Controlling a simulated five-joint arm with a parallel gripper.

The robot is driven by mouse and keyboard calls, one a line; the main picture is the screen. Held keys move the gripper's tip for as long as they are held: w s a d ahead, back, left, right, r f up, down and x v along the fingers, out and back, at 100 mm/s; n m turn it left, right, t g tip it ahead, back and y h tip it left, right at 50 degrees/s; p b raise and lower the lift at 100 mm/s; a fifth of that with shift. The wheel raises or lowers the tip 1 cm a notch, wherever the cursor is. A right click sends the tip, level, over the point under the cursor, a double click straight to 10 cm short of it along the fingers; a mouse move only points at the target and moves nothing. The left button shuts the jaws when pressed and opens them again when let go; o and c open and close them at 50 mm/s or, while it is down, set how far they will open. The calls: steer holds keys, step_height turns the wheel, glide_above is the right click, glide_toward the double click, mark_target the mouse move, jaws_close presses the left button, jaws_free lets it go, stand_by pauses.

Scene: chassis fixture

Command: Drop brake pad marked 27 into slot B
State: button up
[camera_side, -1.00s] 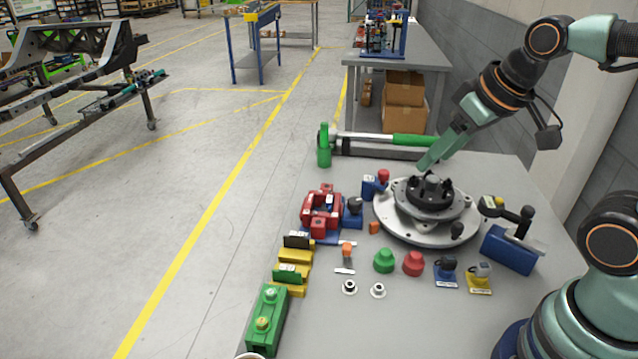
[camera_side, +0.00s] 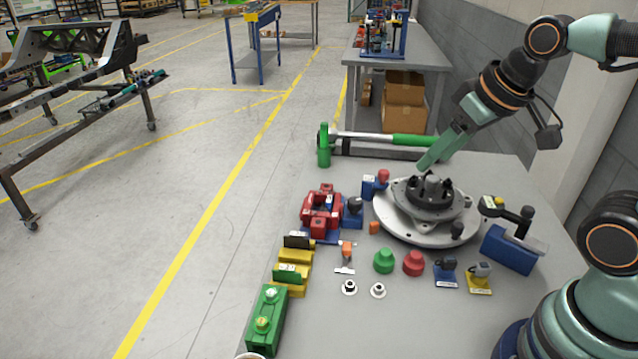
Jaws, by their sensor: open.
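My gripper (camera_side: 426,163) is open, with its green fingers pointing down and left just behind and above the hub on the round grey disc (camera_side: 388,221). Nothing shows between the fingers. A dark plate (camera_side: 297,241) and a green plate (camera_side: 287,275) stand in yellow holders (camera_side: 296,258) left of the disc and well away from my gripper. They look like brake pads, but I cannot read a 27 on either. A red caliper-like fixture (camera_side: 311,213) stands behind them. I cannot make out a slot letter B.
Green and red knobs (camera_side: 384,261), small white rings and a green block (camera_side: 266,320) stand at the front. A green-handled hammer-like tool (camera_side: 365,137) lies at the back. A blue block (camera_side: 508,250) stands right of the disc.

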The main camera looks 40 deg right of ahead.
steer(key=shift+c, duration=0.3)
steer(key=c, duration=0.4)
steer(key=n+g, duration=0.6)
steer(key=n, duration=0.3)
glide_above(286, 267)
step_height(286, 267, down, 13)
steer(key=shift+s+r, duration=0.1)
steer(key=shift+f, duration=3.85)
